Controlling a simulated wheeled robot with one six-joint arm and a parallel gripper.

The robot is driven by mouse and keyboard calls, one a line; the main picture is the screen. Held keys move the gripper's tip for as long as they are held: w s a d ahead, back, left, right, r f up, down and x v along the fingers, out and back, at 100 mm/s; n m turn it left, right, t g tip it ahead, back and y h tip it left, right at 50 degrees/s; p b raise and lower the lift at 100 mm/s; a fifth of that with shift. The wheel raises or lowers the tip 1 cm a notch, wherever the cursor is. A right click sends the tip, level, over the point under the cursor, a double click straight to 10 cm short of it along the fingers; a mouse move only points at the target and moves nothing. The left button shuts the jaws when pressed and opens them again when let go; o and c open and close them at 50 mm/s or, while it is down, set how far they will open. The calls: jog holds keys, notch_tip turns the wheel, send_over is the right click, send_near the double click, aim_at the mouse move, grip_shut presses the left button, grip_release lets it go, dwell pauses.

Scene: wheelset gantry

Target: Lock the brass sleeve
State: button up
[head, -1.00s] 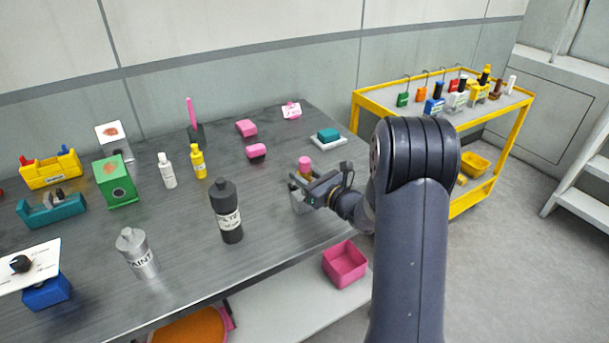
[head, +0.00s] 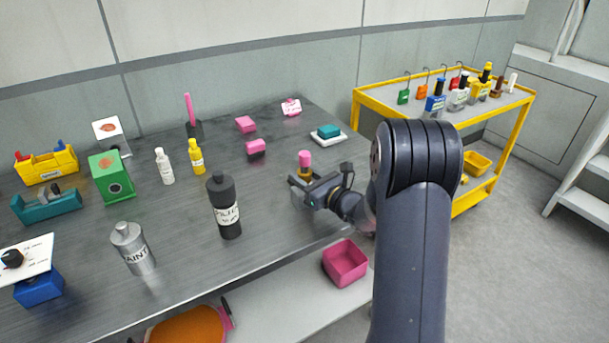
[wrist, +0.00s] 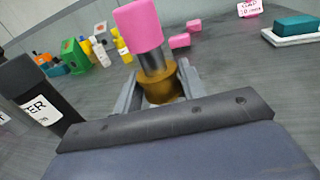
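The brass sleeve (wrist: 160,86) sits around a grey metal shaft under a pink knob (wrist: 138,27) in the wrist view. In the head view the brass sleeve (head: 304,172) shows just below the pink knob (head: 305,158), near the right end of the table. My gripper (wrist: 160,80) has one finger on each side of the sleeve, level with it. The fingers look closed in against its sides. In the head view my gripper (head: 306,184) comes in from the right and hides much of the grey base below the sleeve.
A black bottle (head: 225,207) stands left of my gripper. Pink blocks (head: 255,148) and a teal block on a white tray (head: 328,134) lie behind. A pink bin (head: 345,262) is on the lower shelf. A yellow cart (head: 450,110) stands at right.

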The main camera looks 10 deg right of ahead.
jog(key=o, duration=0.4)
jog(key=shift+r, duration=0.1)
jog(key=shift+c, duration=0.2)
jog(key=b+v, duration=0.1)
jog(key=v, duration=0.9)
jog(key=shift+s+d, duration=0.25)
jog(key=shift+s, duration=0.05)
jog(key=x, duration=0.3)
jog(key=p+x, duration=0.1)
jog(key=x, duration=0.3)
jog(key=r+p+x, duration=0.1)
jog(key=x, duration=0.3)
jog(key=shift+s+r+p, duration=0.1)
jog(key=shift+r+p, duration=0.2)
jog(key=shift+p, duration=0.3)
jog(key=shift+f, duration=0.15)
